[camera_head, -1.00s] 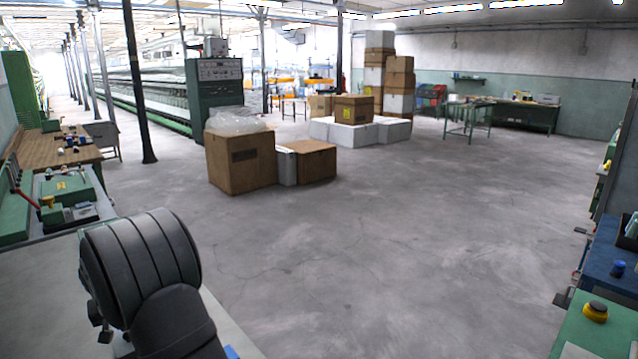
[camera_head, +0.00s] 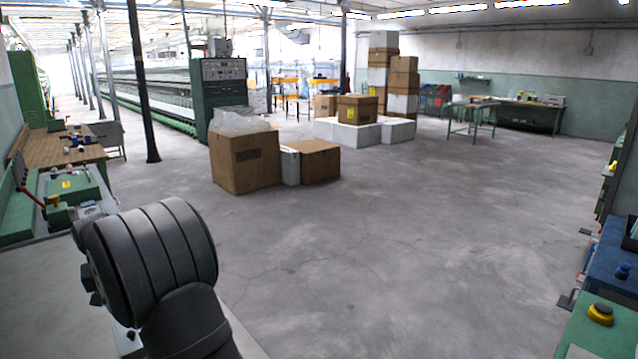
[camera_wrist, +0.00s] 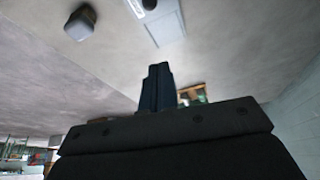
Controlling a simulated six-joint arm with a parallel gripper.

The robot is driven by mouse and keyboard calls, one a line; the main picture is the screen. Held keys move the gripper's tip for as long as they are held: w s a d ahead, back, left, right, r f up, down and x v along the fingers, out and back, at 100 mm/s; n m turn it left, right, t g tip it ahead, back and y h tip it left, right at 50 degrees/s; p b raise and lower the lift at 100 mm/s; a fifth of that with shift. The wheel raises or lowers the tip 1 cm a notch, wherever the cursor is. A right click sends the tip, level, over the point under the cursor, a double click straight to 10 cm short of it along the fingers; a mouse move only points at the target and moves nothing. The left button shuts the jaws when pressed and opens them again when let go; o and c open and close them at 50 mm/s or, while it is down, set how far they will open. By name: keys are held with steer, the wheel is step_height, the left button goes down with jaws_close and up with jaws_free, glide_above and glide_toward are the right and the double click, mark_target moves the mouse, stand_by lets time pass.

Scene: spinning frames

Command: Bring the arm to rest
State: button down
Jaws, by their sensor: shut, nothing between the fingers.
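My gripper (camera_wrist: 158,70) shows in the wrist camera view as a dark body with two fingers pressed together, shut and empty. Nothing touches the fingertips there. The head view shows a dark, ribbed rounded part of my arm (camera_head: 155,265) at the lower left, in front of a pale surface. The gripper itself is not seen in the head view.
A large cardboard box (camera_head: 245,163) and a smaller box (camera_head: 318,160) stand on the floor ahead. Green machine parts (camera_head: 65,190) lie at the left. The middle floor is clear.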

steer(key=x, duration=0.7)
steer(key=shift+f, duration=0.1)
steer(key=s+d+f, duration=0.2)
steer(key=shift+s+f, duration=0.1)
steer(key=shift+s, duration=0.25)
steer(key=w+a, duration=0.5)
steer(key=shift+w+a, duration=0.4)
step_height(320, 180, up, 10)
steer(key=w+d+f+m, duration=0.1)
steer(key=w+d+f, duration=0.2)
steer(key=d, duration=0.3)
steer(key=shift+w+d, duration=0.4)
steer(key=shift+w, duration=0.05)
